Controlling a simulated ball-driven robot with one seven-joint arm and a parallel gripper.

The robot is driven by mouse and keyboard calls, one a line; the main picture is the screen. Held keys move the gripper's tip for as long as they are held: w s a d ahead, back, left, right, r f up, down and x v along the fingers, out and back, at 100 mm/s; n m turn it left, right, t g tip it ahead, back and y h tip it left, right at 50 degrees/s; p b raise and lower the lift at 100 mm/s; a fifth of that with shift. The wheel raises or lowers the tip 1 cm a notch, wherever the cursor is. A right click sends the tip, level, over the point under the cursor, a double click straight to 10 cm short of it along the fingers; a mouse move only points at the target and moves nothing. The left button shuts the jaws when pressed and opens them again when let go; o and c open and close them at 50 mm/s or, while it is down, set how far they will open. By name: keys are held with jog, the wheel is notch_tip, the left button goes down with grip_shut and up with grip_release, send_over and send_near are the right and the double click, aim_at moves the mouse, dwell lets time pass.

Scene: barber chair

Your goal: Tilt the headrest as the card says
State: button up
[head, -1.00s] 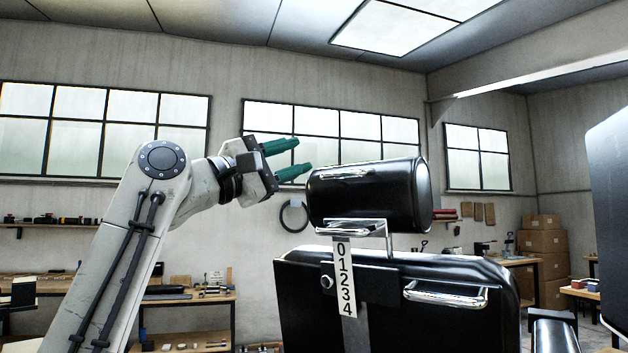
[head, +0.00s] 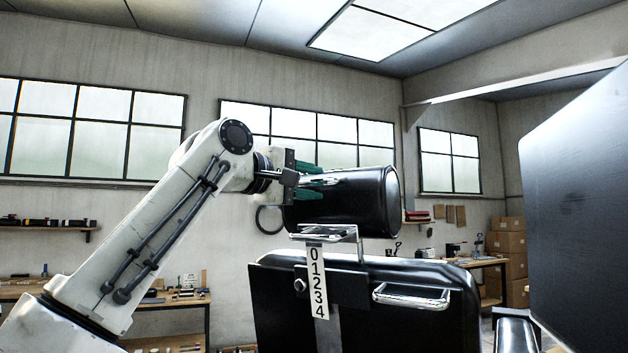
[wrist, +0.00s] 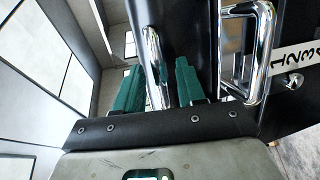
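The headrest (head: 350,205) is a black padded roll on a chrome bracket (head: 335,233) above the chair's black backrest (head: 400,312). A chrome handle bar (wrist: 153,55) runs along the headrest's near face. My gripper (head: 316,178) is at the headrest's left end in the head view. In the wrist view its two green fingers stand apart, with the bar between them and gaps showing. A white strip numbered 0 to 4 (head: 318,283) hangs below the bracket. I see no readable card.
A chrome handle (head: 411,296) and a round knob (head: 299,285) are on the backrest. A large dark panel (head: 580,200) stands close at the right. Workbenches (head: 180,303) and cardboard boxes (head: 507,245) are farther back.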

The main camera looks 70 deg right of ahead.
jog(key=shift+s+d, duration=0.3)
jog(key=shift+d, duration=0.35)
jog(key=shift+c, duration=0.4)
grip_shut()
